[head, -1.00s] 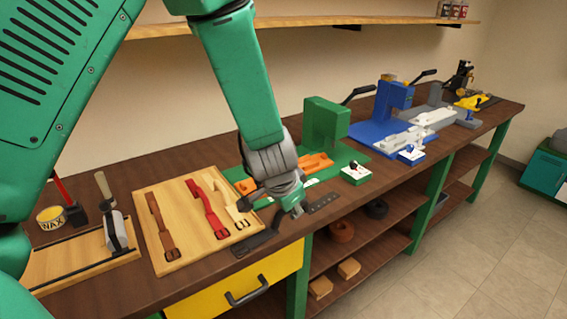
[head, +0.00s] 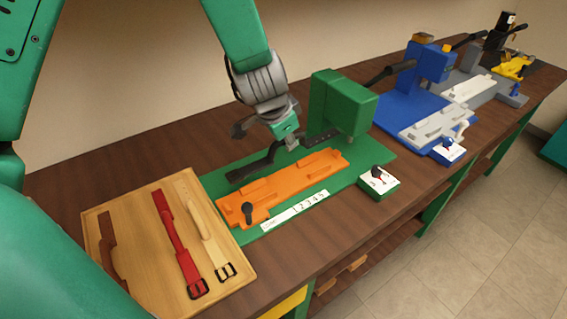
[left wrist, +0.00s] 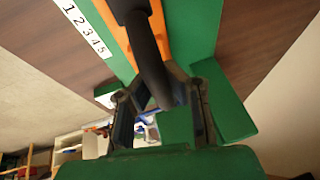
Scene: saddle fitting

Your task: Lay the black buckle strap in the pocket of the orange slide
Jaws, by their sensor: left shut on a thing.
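My left gripper (head: 291,143) is shut on the black buckle strap (head: 254,165) near its middle. The strap's holed end sticks out to the right, towards the green press, and its other end points left. The strap appears above the back edge of the orange slide (head: 290,184), apart from the pocket; its exact height is hard to tell. The slide lies on the green base and has a dark knob at its left end. In the left wrist view, the strap (left wrist: 150,65) runs between the fingers and partly covers the slide (left wrist: 117,38). My right gripper is not in view.
The green press (head: 343,103) stands right behind the slide. A number scale (head: 295,210) and a small dial box (head: 378,181) are in front. A wooden board (head: 140,272) with brown, red and cream straps lies left. Blue (head: 408,95) and grey machines stand farther right.

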